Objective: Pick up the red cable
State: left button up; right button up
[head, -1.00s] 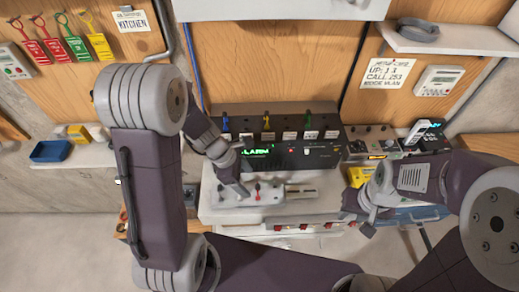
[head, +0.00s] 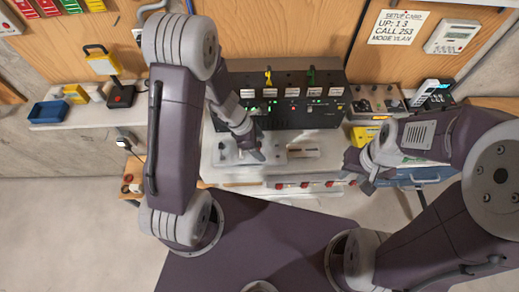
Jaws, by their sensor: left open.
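At the top left edge, red hanging pieces (head: 25,8) on the wall board are cut off by the frame; they look like red cables or tags. A second red one hangs beside them, then green and yellow ones. My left gripper (head: 252,152) points down, open, over a white block on the bench below the black panel (head: 330,118); it looks empty and is far from the red pieces. My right gripper (head: 360,172) is at the right of the bench, apart from the red pieces; its jaw opening is unclear.
Yellow (head: 268,76) and green (head: 311,75) plugs stand in the panel's top. A blue bin (head: 48,112) and a black box with a red button (head: 121,96) sit on the left shelf. A yellow item (head: 365,134) and a blue case (head: 415,176) lie at right.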

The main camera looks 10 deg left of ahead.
pick_arm(q)
jog(key=shift+w+a, duration=0.15)
jog(key=c, duration=1)
jog(key=shift+c, duration=2)
jog(key=shift+r, duration=0.4)
jog(key=r+p, duration=0.1)
jog(key=r, duration=0.1)
jog(key=r+p, duration=0.1)
jog(key=r, duration=0.1)
jog(key=shift+d, duration=0.4)
jog(key=d+r+p, duration=0.1)
jog(key=d+r, duration=0.2)
jog(key=d, duration=0.2)
jog(key=s+d+r+p, duration=0.1)
jog(key=d+r, duration=0.2)
jog(key=d, duration=0.3)
jog(key=shift+s+p, duration=0.15)
jog(key=shift+p, duration=0.2)
